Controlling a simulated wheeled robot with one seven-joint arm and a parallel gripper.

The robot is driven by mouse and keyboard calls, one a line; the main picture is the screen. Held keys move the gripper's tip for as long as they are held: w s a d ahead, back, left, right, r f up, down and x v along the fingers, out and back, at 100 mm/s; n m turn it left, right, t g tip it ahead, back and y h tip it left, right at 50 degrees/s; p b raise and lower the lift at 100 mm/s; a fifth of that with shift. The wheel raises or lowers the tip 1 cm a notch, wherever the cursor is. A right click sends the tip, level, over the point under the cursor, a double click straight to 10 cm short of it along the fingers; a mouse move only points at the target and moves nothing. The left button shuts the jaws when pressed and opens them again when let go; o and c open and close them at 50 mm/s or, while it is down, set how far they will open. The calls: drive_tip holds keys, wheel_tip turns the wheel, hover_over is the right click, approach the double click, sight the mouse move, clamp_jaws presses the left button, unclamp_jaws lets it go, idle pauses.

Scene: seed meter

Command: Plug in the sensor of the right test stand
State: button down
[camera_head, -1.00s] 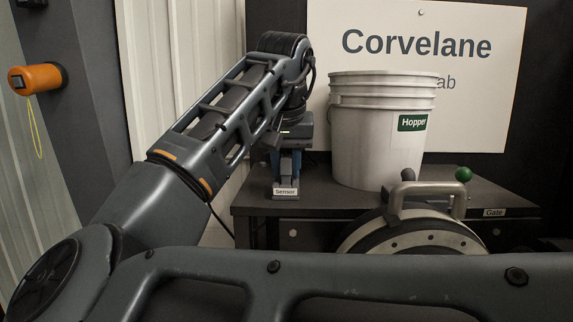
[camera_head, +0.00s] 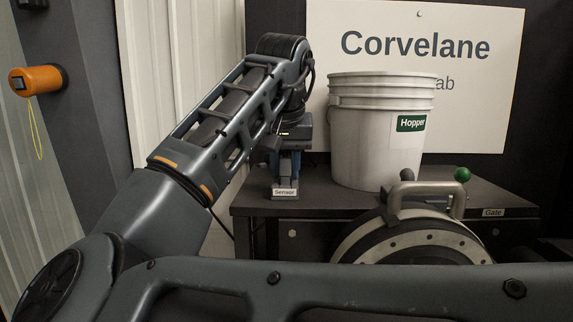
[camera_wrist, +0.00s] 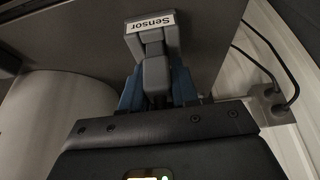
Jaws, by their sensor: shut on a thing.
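A grey block with a white "Sensor" label (camera_wrist: 166,42) stands at the top of the wrist view. It also shows at the table's left edge in the head view (camera_head: 285,195). A grey plug-like piece (camera_wrist: 155,72) sits between the blue fingers of my gripper (camera_wrist: 157,88), which is shut on it. The piece lies end-on against the labelled block; I cannot tell whether it is seated in it. In the head view my gripper (camera_head: 289,164) is pointing down just above the label, and the held piece is mostly hidden there.
A white hopper bucket (camera_head: 375,145) stands on the dark table (camera_head: 480,195), right of my gripper. A grey box with dark cables (camera_wrist: 268,103) is on the right in the wrist view.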

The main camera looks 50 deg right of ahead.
wheel_tip(320, 180, down, 2)
drive_tip(key=shift+s+a+f, duration=0.1)
drive_tip(key=shift+s+f, duration=0.05)
drive_tip(key=shift+f, duration=0.05)
drive_tip(key=c, duration=1.1)
unclamp_jaws()
drive_tip(key=shift+o, duration=1.2)
drive_tip(key=shift+r, duration=0.2)
drive_tip(key=shift+o, duration=0.4)
drive_tip(key=v, duration=0.9)
drive_tip(key=shift+w+d+r, duration=0.25)
drive_tip(key=shift+w+r, duration=0.1)
drive_tip(key=shift+r, duration=0.05)
